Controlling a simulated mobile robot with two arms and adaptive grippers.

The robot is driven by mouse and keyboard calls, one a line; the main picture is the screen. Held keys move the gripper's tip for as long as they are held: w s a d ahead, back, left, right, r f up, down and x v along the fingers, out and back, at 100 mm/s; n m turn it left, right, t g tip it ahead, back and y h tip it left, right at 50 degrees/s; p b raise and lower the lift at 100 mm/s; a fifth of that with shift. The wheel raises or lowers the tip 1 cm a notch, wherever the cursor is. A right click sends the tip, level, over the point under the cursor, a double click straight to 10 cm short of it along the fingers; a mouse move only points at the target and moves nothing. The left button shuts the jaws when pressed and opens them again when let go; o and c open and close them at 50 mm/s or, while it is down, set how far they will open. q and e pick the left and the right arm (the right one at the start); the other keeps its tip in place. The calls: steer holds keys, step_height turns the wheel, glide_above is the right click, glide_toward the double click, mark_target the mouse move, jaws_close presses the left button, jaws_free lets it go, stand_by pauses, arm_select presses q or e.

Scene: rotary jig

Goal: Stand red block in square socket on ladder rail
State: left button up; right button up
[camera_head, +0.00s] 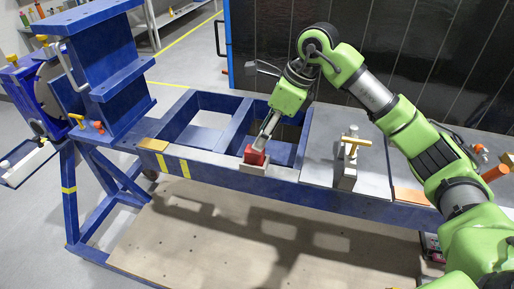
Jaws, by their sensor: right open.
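The red block (254,156) is at the front rail (215,160) of the blue ladder frame. It sits in or on the small grey-beige square socket (252,169); its lower part is hidden, so I cannot tell how deep it is. It looks about upright. My right gripper (264,141) is open and points down at the block, with its fingertips at or just above the block's top. I cannot tell whether they touch it. My left gripper is not in view.
A grey plate (335,165) with a yellow-handled clamp (352,150) lies right of the socket. A blue upright fixture (105,65) stands at the left. Open bays (205,122) lie behind the rail. A dark panel (380,50) stands behind; a wooden board (230,235) lies below.

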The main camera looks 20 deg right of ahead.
steer(key=v, duration=0.5)
steer(key=shift+r+b, duration=0.2)
steer(key=shift+b, duration=0.2)
